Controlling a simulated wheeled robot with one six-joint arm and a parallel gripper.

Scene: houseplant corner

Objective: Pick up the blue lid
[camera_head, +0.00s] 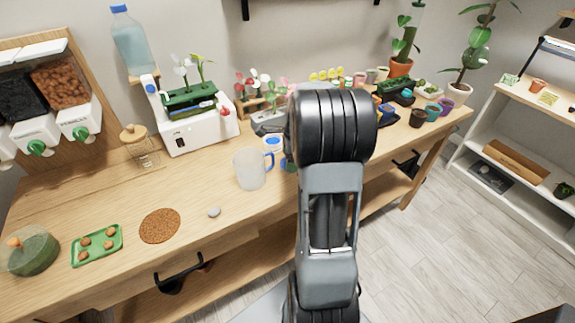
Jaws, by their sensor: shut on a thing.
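My arm rises through the middle of the view and bends away over the workbench (110,190).
A clear mug with a blue handle (250,168) stands left of my arm. A cork mat (160,226), a grey pebble (214,212) and a green tray (97,245) lie further left. A white planter machine (195,130) stands behind. The front left bench has free room.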

